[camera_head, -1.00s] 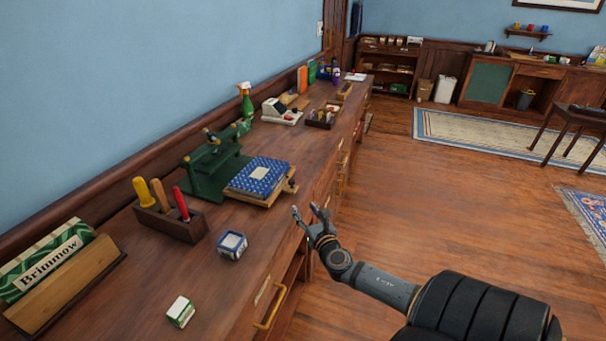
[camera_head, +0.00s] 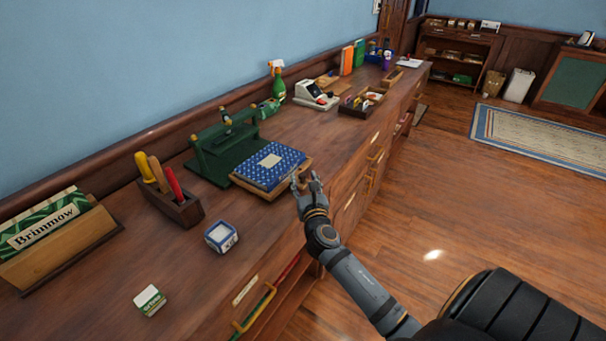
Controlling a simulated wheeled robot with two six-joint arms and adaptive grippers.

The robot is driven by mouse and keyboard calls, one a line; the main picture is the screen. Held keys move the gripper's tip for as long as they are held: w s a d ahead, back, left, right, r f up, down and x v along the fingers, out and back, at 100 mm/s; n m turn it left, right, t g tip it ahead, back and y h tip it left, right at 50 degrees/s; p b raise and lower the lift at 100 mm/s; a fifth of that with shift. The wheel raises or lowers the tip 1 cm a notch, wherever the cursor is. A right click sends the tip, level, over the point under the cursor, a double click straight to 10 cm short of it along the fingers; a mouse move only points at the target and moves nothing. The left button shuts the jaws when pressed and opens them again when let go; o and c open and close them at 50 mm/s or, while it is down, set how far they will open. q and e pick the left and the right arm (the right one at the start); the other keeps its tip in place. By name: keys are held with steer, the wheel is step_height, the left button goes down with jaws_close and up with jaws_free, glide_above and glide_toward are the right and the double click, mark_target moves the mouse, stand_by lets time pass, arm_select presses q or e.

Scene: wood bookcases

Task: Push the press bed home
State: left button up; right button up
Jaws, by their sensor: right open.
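The green press (camera_head: 223,146) stands on the long wooden counter against the wall. Its wooden bed (camera_head: 297,183) sticks out of the press toward the counter's front edge. A blue patterned book (camera_head: 262,172) with a pale label lies on the bed. My right gripper (camera_head: 308,180) is open at the outer front end of the bed, with its fingers close to or against the bed's front. I cannot tell if they touch; the fingers partly hide that end. My left gripper is not in view.
A tool block (camera_head: 176,206) with coloured handles stands left of the press. A small blue and white box (camera_head: 221,237) and a green and white box (camera_head: 150,300) lie nearer. A spray bottle (camera_head: 278,84) and a small tray (camera_head: 361,101) stand beyond the press.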

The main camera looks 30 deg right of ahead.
mark_target(303, 177)
steer(key=shift+x, duration=1.5)
jaws_close()
